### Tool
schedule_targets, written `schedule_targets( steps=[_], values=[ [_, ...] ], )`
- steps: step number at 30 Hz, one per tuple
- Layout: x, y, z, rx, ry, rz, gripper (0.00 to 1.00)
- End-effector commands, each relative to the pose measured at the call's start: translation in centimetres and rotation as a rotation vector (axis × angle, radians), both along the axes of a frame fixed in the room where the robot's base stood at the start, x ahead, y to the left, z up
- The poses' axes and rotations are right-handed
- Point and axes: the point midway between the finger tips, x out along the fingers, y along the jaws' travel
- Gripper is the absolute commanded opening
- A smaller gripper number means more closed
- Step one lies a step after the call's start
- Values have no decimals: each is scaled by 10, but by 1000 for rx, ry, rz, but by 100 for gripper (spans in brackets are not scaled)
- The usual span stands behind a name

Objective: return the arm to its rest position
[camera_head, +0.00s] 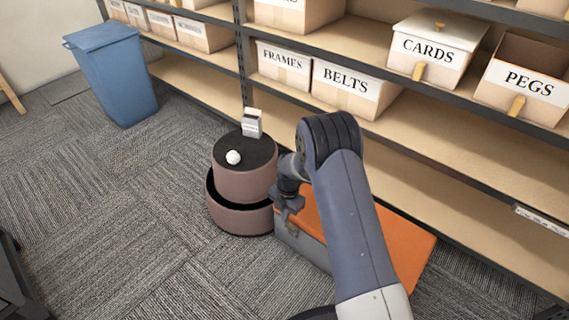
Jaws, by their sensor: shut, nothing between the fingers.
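My arm (350,200) reaches up from the bottom of the head view and bends at a dark elbow. My gripper (292,208) hangs at the arm's end, to the left of the elbow. It is shut and empty. It is in front of the right side of the round pinkish-brown stool (240,183) and above the near left edge of the orange-topped grey box (405,238). I cannot tell whether it touches either. The arm hides part of the box.
A small white ball (233,157) and a small grey-white box (252,124) sit on the stool's dark top. Shelves with labelled boxes, such as the BELTS box (350,90), stand behind. A blue bin (115,75) stands at left. Carpet (110,220) at left is clear.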

Motion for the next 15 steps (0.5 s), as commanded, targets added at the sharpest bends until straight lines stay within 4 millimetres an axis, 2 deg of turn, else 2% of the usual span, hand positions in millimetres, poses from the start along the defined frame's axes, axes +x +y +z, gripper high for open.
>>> schedule_targets(
  steps=[9,15],
  values=[
    [-1,0,-3,-1,1,0,0],
    [-7,5,-27,-1,2,1,0]
  ],
)
